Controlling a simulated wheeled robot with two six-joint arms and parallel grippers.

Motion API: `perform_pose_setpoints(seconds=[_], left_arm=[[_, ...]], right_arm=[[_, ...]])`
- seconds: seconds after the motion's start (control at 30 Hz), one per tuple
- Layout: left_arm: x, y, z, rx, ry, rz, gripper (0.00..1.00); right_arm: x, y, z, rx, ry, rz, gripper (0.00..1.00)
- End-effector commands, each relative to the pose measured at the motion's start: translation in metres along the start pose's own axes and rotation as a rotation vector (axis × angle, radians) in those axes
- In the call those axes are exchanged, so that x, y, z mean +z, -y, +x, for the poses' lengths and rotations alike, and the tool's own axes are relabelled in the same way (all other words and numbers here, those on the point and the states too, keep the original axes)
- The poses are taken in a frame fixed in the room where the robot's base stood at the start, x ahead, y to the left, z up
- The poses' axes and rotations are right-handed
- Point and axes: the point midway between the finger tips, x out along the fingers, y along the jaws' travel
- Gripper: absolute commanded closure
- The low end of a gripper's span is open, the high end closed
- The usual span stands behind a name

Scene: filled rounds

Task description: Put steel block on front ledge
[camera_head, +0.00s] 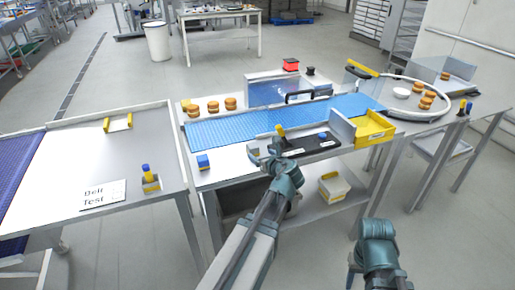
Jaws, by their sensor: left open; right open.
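I cannot clearly make out a steel block in this view. My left gripper (264,154) is at the front edge of the middle table, just left of a dark tray (310,144), with its jaws open. A small yellow piece (281,131) stands by the tray's left end, and a dark knob with a blue part (322,136) sits on the tray. The front ledge (232,166) is the pale strip in front of the blue belt (240,127). My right gripper (354,270) is low at the bottom, away from the table, open and partly hidden by its own arm.
A yellow bin (374,128) and an upright grey panel (341,127) stand right of the tray. Several buns (213,107) are behind the belt. A side table with a sign (104,194) stands left; a round turntable (412,112) right.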

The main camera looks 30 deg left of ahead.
Motion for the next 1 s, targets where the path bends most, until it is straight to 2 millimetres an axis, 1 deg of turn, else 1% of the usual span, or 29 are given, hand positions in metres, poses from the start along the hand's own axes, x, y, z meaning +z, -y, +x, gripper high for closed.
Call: perform_pose_setpoints(seconds=[0.03, 0.13, 0.27, 0.5, 0.57, 0.6, 0.67, 0.77, 0.8, 0.87, 0.9, 0.97, 1.0], left_arm=[[0.001, 0.0, -0.009, -0.001, 0.0, 0.001, 0.18], [0.001, 0.0, -0.016, 0.0, 0.0, 0.001, 0.18], [0.0, 0.0, -0.019, 0.0, 0.0, 0.0, 0.18], [-0.001, 0.0, -0.019, 0.001, -0.001, -0.003, 0.18], [-0.004, 0.001, -0.021, 0.001, -0.012, -0.028, 0.18], [-0.009, 0.002, -0.025, 0.003, -0.028, -0.067, 0.18], [-0.021, 0.005, -0.032, 0.01, -0.07, -0.165, 0.18], [-0.055, 0.013, -0.054, 0.048, -0.187, -0.425, 0.18], [-0.072, 0.016, -0.066, 0.078, -0.243, -0.546, 0.18], [-0.098, 0.021, -0.086, 0.139, -0.331, -0.728, 0.18], [-0.115, 0.024, -0.1, 0.19, -0.386, -0.843, 0.18], [-0.14, 0.028, -0.123, 0.279, -0.463, -1.004, 0.18], [-0.156, 0.03, -0.139, 0.347, -0.509, -1.106, 0.18]], right_arm=[[0.0, 0.0, -0.004, 0.0, 0.0, 0.0, 0.5], [0.0, -0.001, -0.007, 0.0, 0.0, 0.0, 0.5], [0.0, -0.001, -0.007, 0.0, 0.0, 0.0, 0.5], [0.0, -0.001, -0.007, 0.0, 0.0, 0.0, 0.5], [0.0, -0.001, -0.007, 0.0, 0.0, 0.0, 0.5], [0.0, -0.001, -0.007, 0.0, 0.0, 0.0, 0.5], [0.0, -0.001, -0.007, 0.0, 0.0, 0.0, 0.5], [0.0, -0.001, -0.007, 0.0, 0.0, 0.0, 0.5], [0.0, -0.001, -0.007, 0.0, 0.0, 0.0, 0.5], [0.0, -0.001, -0.007, 0.0, 0.0, 0.0, 0.5], [0.0, -0.001, -0.007, 0.0, 0.0, 0.0, 0.5], [0.0, -0.001, -0.007, 0.0, 0.0, 0.0, 0.5], [0.0, -0.001, -0.007, 0.0, 0.0, 0.0, 0.5]])
